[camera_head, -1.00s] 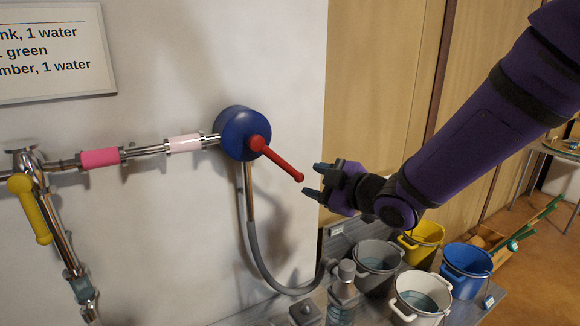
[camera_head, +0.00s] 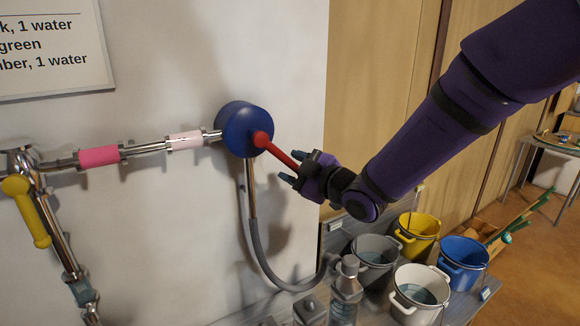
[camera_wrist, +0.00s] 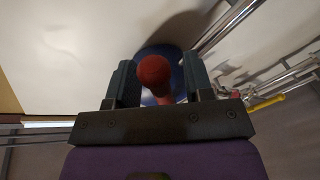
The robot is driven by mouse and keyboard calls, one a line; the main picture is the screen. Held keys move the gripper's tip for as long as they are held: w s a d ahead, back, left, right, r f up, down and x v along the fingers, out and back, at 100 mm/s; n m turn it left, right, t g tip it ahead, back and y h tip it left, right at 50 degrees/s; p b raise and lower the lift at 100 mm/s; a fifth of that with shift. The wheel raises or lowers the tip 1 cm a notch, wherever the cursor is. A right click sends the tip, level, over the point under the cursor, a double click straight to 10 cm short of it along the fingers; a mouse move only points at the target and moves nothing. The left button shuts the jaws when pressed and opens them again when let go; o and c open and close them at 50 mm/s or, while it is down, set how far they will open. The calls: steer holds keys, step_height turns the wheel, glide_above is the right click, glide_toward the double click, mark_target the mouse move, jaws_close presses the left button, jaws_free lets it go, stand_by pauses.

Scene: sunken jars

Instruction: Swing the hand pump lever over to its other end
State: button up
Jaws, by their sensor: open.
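The hand pump has a round blue body (camera_head: 240,128) on the white wall, with a red lever (camera_head: 278,150) slanting down to the right. My gripper (camera_head: 293,170) is at the lever's outer end in the head view and hides its tip. In the wrist view the lever's red knob (camera_wrist: 154,71) sits between the two fingers of my gripper (camera_wrist: 158,85), with a gap on each side. The fingers are open. The blue body (camera_wrist: 160,55) shows behind the knob.
Metal piping with a pink sleeve (camera_head: 99,156) runs left from the pump to a yellow handle (camera_head: 27,210). A grey hose (camera_head: 257,250) hangs below the pump. A bottle (camera_head: 345,290) and several buckets, including a white one (camera_head: 420,292), stand below my arm.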

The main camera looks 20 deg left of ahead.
steer(key=shift+w+a, duration=0.25)
steer(key=shift+a, duration=0.35)
jaws_close()
